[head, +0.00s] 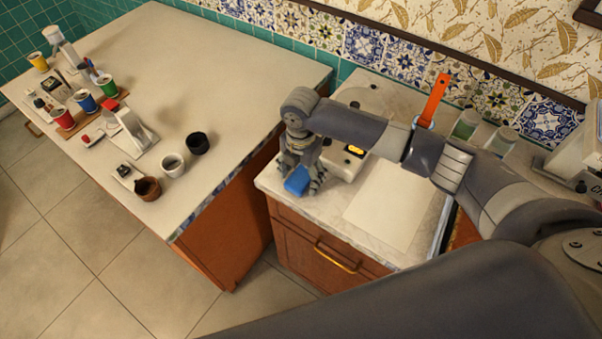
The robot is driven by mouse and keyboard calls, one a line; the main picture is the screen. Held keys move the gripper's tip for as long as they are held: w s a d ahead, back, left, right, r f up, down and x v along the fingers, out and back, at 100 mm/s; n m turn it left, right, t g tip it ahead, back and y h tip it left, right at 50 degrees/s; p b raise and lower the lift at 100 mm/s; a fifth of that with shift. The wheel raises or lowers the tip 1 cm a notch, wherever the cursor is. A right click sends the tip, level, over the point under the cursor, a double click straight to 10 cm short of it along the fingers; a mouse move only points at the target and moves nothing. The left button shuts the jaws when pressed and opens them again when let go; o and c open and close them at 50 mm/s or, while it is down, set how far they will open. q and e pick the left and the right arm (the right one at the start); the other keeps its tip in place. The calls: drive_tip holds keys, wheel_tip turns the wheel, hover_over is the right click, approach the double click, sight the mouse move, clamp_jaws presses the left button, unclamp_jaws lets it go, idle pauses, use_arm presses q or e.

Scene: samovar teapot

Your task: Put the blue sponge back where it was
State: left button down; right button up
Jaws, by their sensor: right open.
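The blue sponge (297,181) lies on the light counter near its front left corner. My right gripper (301,183) is over the sponge with its fingers pointing down around it. The jaws are open, and part of the sponge is hidden behind the fingers. I cannot tell whether the fingers touch it. My left gripper does not show in the head view.
A white sheet (387,212) lies on the counter right of the sponge. A grey-white device (343,160) stands behind the gripper. An orange-handled tool (432,101) is near the tiled wall. The left table (215,75) holds cups (172,164) and small devices; its middle is clear.

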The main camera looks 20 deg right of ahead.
sight(301, 177)
wheel_tip(301, 177, up, 12)
drive_tip(key=b, duration=0.1)
drive_tip(key=shift+r+b, duration=0.2)
drive_tip(key=shift+b, duration=0.15)
idle(0.5)
